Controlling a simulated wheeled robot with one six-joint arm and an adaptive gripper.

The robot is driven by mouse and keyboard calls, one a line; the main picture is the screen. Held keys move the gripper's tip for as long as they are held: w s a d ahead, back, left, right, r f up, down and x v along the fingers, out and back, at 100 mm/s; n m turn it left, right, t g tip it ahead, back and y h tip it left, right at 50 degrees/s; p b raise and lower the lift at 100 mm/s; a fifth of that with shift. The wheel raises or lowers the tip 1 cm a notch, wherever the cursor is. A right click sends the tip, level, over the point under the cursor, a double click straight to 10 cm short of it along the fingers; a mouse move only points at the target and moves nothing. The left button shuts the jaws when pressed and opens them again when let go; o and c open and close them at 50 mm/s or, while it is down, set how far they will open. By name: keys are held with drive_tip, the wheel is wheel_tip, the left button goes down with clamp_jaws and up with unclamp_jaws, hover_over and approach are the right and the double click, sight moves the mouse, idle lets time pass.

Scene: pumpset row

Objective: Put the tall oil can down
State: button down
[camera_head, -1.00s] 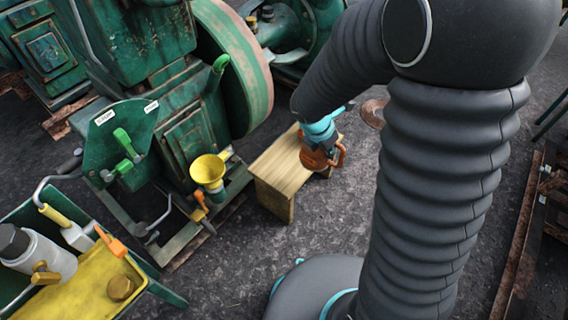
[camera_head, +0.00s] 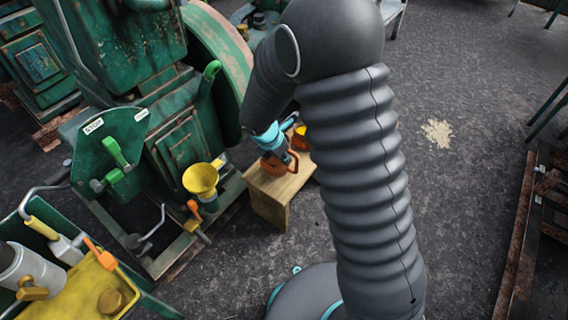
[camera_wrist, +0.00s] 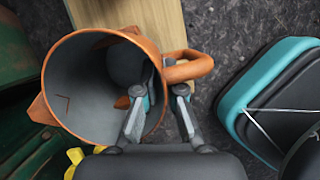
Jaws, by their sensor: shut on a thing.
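The tall oil can (camera_head: 274,167) looks like an orange open-topped can with a side handle. In the wrist view the can (camera_wrist: 75,95) shows its wide mouth, grey inside, with a spout at left and the handle at right. My gripper (camera_wrist: 160,95) is shut on its wall near the handle, one finger inside the mouth and one outside. In the head view my gripper (camera_head: 270,138) is above the can, over the wooden stand (camera_head: 268,208). The can's base is hidden in the wrist view; I cannot tell whether it touches the stand.
An orange-yellow object (camera_head: 300,137) is at the stand's far side, partly hidden by my arm. A green engine (camera_head: 165,125) with a yellow funnel (camera_head: 201,180) stands left. A green cart with a yellow tray (camera_head: 75,295) is at lower left.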

sight(286, 167)
drive_tip(key=shift+f, duration=1.4)
drive_tip(key=shift+f+b, duration=0.2)
drive_tip(key=shift+b, duration=0.15)
drive_tip(key=c, duration=1.3)
unclamp_jaws()
drive_tip(key=shift+r, duration=0.1)
